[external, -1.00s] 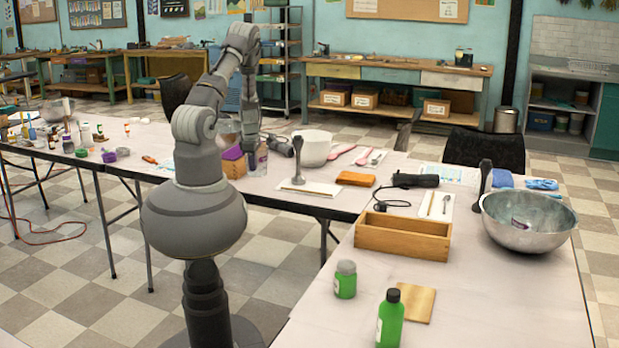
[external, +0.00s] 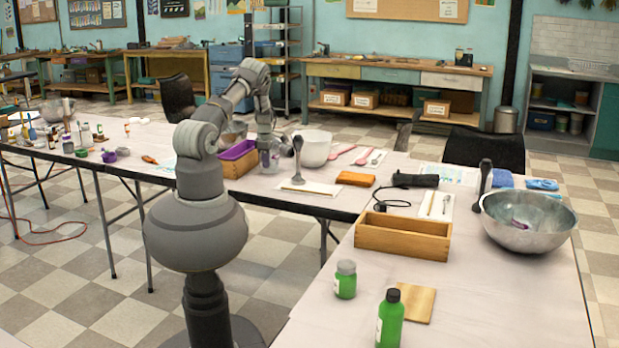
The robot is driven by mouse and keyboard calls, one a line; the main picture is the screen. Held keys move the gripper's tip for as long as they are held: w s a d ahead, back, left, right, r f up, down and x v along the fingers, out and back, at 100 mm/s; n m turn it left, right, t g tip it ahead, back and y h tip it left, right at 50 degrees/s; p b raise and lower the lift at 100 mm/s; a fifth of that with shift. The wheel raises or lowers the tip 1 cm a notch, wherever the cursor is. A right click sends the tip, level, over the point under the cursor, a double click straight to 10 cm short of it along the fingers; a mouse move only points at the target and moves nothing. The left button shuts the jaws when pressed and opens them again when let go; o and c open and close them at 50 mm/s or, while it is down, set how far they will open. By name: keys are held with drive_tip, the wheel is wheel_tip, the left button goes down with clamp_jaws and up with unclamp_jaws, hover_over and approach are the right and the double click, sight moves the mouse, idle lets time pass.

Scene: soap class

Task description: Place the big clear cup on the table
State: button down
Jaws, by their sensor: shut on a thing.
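The big clear cup (external: 269,165) is a small see-through shape at the table's near edge, left of the white bowl. My gripper (external: 268,151) points down over it and is shut on it; the fingers are small and hard to make out. The cup looks upright and low over the white table (external: 320,237). I cannot tell whether its base touches the table.
A wooden box with a purple inside (external: 238,160) stands close left of the cup. A white bowl (external: 315,149) and a dark upright tool (external: 298,160) stand close right. An orange block (external: 355,178) lies farther right.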

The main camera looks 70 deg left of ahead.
drive_tip(key=shift+f, duration=0.35)
drive_tip(key=c, duration=1.3)
unclamp_jaws()
drive_tip(key=r+p, duration=0.1)
drive_tip(key=r, duration=0.3)
drive_tip(key=r+p, duration=0.1)
drive_tip(key=r, duration=0.3)
drive_tip(key=d+r+p, duration=0.1)
drive_tip(key=r, duration=0.3)
drive_tip(key=shift+s+r+p, duration=0.1)
drive_tip(key=shift+s+p, duration=0.1)
drive_tip(key=shift+p, duration=0.2)
